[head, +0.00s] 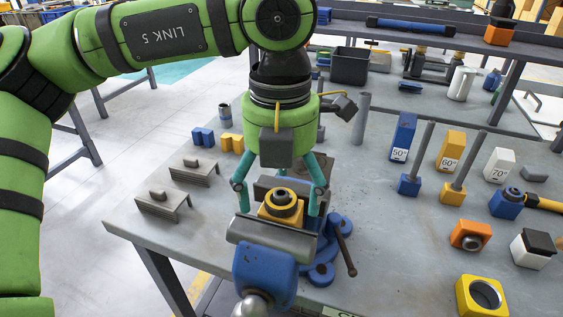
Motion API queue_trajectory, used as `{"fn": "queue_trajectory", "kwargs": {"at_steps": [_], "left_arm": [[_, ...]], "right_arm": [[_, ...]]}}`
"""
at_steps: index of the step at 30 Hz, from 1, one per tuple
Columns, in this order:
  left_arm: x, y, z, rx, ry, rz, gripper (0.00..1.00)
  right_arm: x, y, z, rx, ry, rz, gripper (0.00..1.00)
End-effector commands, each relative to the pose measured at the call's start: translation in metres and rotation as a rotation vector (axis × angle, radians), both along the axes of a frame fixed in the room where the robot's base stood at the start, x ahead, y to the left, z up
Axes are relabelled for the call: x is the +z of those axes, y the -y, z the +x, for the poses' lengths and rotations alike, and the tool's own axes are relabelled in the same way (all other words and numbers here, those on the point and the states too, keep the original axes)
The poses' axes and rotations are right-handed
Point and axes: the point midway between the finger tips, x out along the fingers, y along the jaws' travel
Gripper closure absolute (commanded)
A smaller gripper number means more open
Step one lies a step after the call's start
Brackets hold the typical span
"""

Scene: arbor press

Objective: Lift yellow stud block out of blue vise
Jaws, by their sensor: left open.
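The yellow stud block (284,207), with a dark round stud on top, sits between the grey jaws of the blue vise (264,274). The vise stands at the front edge of the grey table, its round blue base parts and handle showing to the right. My left gripper (281,203) comes down from above with its teal fingers spread, one on each side of the block. The fingers are open; whether they touch the block cannot be told. The block's lower part is hidden by the front jaw. My right gripper is not in view.
Grey bracket parts (162,205) lie left on the table (385,235). Blue, yellow and white blocks marked with numbers, such as the blue one (403,137), stand right with upright posts. An orange block (470,236) and a yellow ring block (482,297) sit front right.

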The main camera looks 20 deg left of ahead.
Motion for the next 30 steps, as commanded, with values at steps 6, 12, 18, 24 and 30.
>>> {"fn": "queue_trajectory", "kwargs": {"at_steps": [6,12,18,24,30], "left_arm": [[-0.014,0.0,0.0,-0.001,-0.001,-0.001,0.14],[-0.015,0.0,0.0,-0.001,0.0,-0.001,0.14],[-0.015,0.0,0.0,-0.001,-0.001,-0.002,0.78],[-0.015,0.0,0.0,-0.001,-0.001,-0.001,0.96],[-0.014,0.0,0.002,-0.001,0.0,0.0,0.96]], "right_arm": [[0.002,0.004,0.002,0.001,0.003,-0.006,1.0],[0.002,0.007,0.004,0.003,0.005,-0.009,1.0],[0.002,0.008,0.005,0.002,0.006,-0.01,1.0],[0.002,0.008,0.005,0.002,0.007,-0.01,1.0],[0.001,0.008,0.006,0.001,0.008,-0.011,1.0]]}}
